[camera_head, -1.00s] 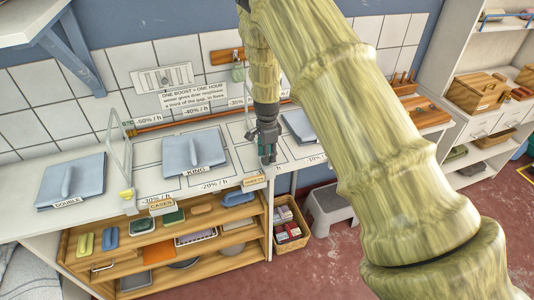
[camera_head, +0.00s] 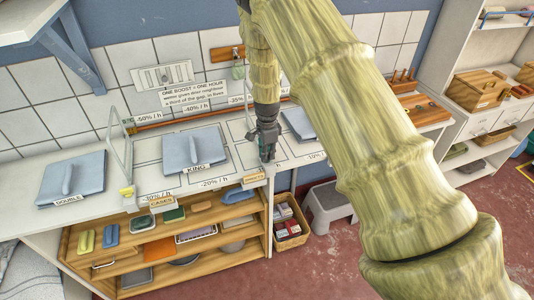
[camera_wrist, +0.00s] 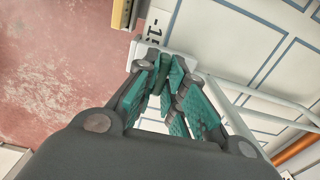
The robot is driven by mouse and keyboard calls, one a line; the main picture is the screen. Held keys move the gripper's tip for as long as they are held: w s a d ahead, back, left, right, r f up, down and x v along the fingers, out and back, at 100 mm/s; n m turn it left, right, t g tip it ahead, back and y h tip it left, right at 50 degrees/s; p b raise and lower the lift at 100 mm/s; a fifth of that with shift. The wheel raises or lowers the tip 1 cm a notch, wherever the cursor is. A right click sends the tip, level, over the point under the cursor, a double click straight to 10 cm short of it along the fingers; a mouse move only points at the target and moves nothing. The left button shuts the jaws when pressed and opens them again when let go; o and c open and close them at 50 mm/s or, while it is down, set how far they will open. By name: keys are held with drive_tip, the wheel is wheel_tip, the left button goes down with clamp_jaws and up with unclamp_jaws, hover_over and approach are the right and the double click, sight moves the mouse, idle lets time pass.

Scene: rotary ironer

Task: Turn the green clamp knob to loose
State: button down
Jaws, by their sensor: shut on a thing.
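My gripper (camera_head: 267,152) is at the front edge of the counter, by the gap right of the king section. In the wrist view my gripper (camera_wrist: 166,66) has its teal-padded fingers closed around a small dark green piece, the clamp knob (camera_wrist: 165,70). The fingers hide most of the knob, so its turn angle cannot be read. A white bar of a frame (camera_wrist: 232,112) runs close beside the fingers. In the head view the knob is hidden behind my gripper.
The counter (camera_head: 220,152) carries folded blue pads (camera_head: 193,150) and percent labels. A clear panel with a yellow knob (camera_head: 127,191) stands further left. Shelves (camera_head: 160,250) with trays lie below. A basket (camera_head: 290,236) and a grey stool (camera_head: 332,205) stand on the red floor.

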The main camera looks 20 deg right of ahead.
drive_tip(key=shift+n, duration=0.3)
drive_tip(key=n+b, duration=0.2)
drive_tip(key=n, duration=0.1)
drive_tip(key=shift+f+n, duration=0.1)
drive_tip(key=shift+n, duration=0.2)
drive_tip(key=n+b, duration=0.1)
drive_tip(key=n, duration=0.3)
drive_tip(key=shift+n+b, duration=0.3)
drive_tip(key=n+b, duration=0.1)
drive_tip(key=n, duration=0.3)
drive_tip(key=shift+n, duration=0.3)
drive_tip(key=shift+n+b, duration=0.35)
drive_tip(key=shift+n, duration=1.85)
drive_tip(key=c, duration=1.5)
unclamp_jaws()
